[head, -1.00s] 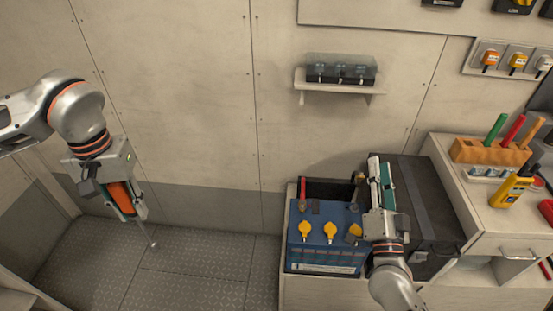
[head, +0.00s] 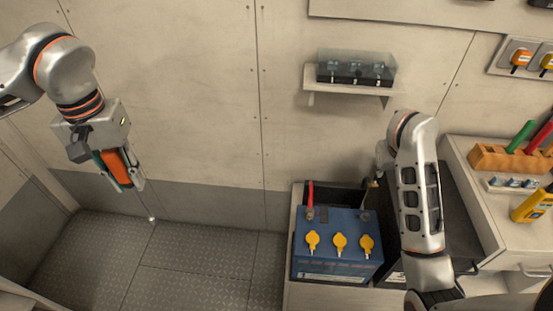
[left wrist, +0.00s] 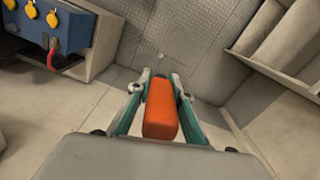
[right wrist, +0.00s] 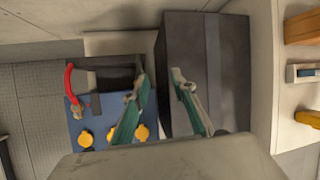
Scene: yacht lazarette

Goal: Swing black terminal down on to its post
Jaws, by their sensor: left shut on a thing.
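The blue battery (head: 335,262) with yellow caps sits in a bay; it also shows in the right wrist view (right wrist: 72,135). A red cable (head: 310,192) rises at its back left, its brass end near that corner (right wrist: 77,112). A small brassy piece (head: 372,184) at the back right of the bay may be the black terminal; my right arm partly hides that area. My right gripper (right wrist: 158,85) is open and empty above the battery's right side and a black box. My left gripper (head: 124,180) is shut on an orange-handled tool (left wrist: 160,110) with a thin shaft, away from the battery.
The black box (right wrist: 188,75) stands close to the battery's right. A wall shelf (head: 345,83) with a clear-covered block is above. A counter (head: 470,185) with a tool rack and yellow meter (head: 535,206) is at right. The floor at left is clear.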

